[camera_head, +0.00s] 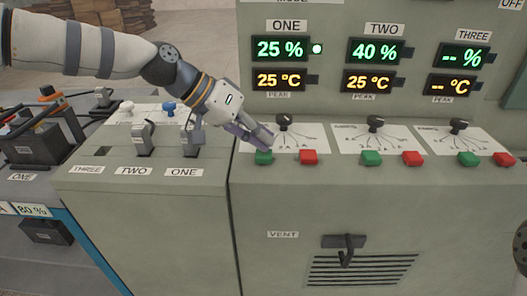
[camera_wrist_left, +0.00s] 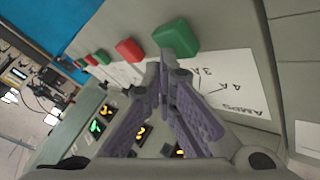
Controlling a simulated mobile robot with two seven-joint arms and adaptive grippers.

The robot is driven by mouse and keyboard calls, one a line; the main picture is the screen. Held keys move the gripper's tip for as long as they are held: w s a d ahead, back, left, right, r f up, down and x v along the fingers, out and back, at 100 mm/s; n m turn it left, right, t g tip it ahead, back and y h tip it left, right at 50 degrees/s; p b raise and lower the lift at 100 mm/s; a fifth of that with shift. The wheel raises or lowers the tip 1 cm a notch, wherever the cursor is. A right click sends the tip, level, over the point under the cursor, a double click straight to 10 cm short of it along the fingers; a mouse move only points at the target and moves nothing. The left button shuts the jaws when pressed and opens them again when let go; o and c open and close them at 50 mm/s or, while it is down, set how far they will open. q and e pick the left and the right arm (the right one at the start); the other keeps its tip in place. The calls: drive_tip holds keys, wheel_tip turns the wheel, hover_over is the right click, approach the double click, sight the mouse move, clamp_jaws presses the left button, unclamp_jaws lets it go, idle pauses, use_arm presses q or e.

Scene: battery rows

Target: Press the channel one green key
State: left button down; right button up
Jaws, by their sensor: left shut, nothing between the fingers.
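The channel one green key (camera_head: 263,158) sits at the left end of the sloped panel under the ONE display, left of channel one's red key (camera_head: 308,157). My left gripper (camera_head: 266,139) is shut and empty, its tips just above and behind the green key in the head view. In the left wrist view the shut fingers (camera_wrist_left: 164,75) point toward the green key (camera_wrist_left: 177,37), and the red key (camera_wrist_left: 130,50) lies left of it. I cannot tell whether the tips touch the key.
Channel one's black dial (camera_head: 284,121) stands close right of my fingers. The ONE display (camera_head: 281,48) reads 25 % and 25 °C, with a lit lamp (camera_head: 317,49) beside it. Lever switches (camera_head: 145,140) stand on the left cabinet. More green and red keys lie right.

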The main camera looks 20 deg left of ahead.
use_arm(q)
drive_tip(key=shift+r, duration=0.55)
use_arm(e)
drive_tip(key=shift+w+r, duration=0.25)
use_arm(q)
drive_tip(key=shift+r+p, duration=0.9)
drive_tip(key=shift+r, duration=1.7)
use_arm(e)
drive_tip(key=shift+w+r+t, duration=0.5)
drive_tip(key=shift+w+r, duration=0.45)
use_arm(q)
drive_tip(key=shift+f, duration=0.1)
